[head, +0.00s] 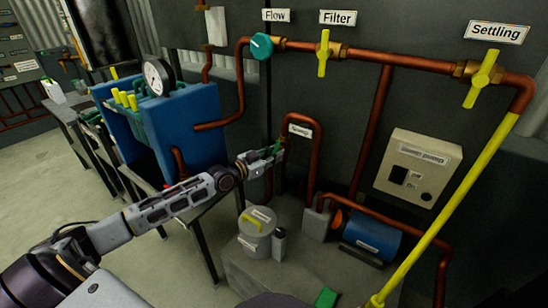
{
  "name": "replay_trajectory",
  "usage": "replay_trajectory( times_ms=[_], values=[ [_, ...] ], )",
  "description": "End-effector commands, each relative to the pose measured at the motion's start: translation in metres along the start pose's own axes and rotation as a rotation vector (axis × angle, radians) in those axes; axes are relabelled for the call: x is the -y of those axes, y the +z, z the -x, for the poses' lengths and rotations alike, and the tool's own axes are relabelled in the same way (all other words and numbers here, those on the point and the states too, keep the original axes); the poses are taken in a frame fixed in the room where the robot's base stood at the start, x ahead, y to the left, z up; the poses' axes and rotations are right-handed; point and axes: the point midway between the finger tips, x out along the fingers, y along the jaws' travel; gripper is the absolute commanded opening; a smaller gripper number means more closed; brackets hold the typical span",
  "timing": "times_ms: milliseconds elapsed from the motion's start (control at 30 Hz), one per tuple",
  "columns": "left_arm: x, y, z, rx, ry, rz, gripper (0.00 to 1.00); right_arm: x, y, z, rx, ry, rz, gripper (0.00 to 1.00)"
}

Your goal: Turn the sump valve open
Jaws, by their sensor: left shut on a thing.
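The white Sump label (300,131) is on the copper pipe (314,165) that bends over at the middle of the head view. My left gripper (277,150) is at the left leg of this pipe, just beside and below the label. It is shut on the sump valve, which is mostly hidden behind the fingers, so the angle of its handle cannot be told. My left arm reaches up to it from the lower left. My right gripper is not in view.
Above are a teal Flow knob (261,46), a yellow Filter valve (323,53) and a yellow Settling valve (483,78). A blue machine with a gauge (157,77) stands left of the gripper. Below are a grey lidded can (257,232) and a blue pump (371,236).

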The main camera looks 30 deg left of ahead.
Motion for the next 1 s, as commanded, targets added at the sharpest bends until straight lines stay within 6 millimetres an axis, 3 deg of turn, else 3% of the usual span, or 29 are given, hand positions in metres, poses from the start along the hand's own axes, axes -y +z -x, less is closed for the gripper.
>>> replay_trajectory(
  times_ms=[33, 567, 1000],
  values=[
    [-0.008, 0.008, 0.0, 0.008, 0.012, 0.02, 0.0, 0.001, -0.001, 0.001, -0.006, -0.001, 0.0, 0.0],
    [-0.01, 0.006, -0.001, -0.038, 0.011, 0.186, 0.0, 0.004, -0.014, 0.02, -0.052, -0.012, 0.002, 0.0],
    [-0.01, 0.004, -0.001, -0.046, 0.011, 0.211, 0.0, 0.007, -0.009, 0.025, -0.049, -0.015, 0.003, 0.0]
  ],
)
